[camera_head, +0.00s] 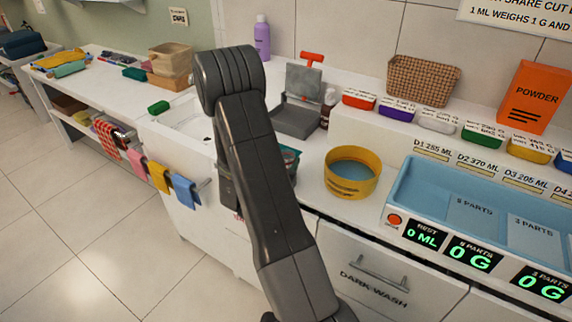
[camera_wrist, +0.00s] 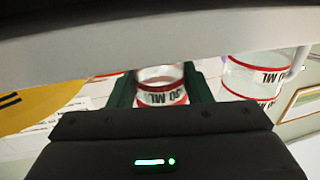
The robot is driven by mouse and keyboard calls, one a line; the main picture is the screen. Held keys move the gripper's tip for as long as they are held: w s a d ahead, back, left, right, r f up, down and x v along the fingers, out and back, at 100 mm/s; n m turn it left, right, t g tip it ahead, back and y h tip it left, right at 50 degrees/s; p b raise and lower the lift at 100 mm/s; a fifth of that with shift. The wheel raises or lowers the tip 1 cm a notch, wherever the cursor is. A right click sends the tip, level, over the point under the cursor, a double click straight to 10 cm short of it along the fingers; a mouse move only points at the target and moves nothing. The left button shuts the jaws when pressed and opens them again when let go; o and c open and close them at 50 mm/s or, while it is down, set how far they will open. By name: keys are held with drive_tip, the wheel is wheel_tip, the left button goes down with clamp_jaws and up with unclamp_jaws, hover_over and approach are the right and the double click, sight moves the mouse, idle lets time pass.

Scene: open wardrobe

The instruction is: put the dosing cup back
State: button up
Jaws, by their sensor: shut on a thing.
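A second clear vessel (camera_wrist: 252,82) with red bands, "ML" lettering and a handle is to the right, apart from the held cup.
A yellow round tub (camera_head: 352,185) stands on the counter right of my arm. Further right is a blue tray (camera_head: 420,185) with displays reading 0 ML and 0 G. Coloured labelled boxes (camera_head: 398,108) line the back ledge. A grey hinged device (camera_head: 300,121) stands behind my arm.

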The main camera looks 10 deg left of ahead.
drive_tip(key=shift+f, duration=0.4)
drive_tip(key=shift+f, duration=0.2)
drive_tip(key=o, duration=1)
drive_tip(key=shift+r, duration=0.2)
drive_tip(key=s, duration=0.4)
drive_tip(key=s+a+b, duration=0.1)
drive_tip(key=s, duration=0.3)
drive_tip(key=s+b, duration=0.1)
drive_tip(key=s, duration=0.3)
drive_tip(key=shift+a, duration=0.4)
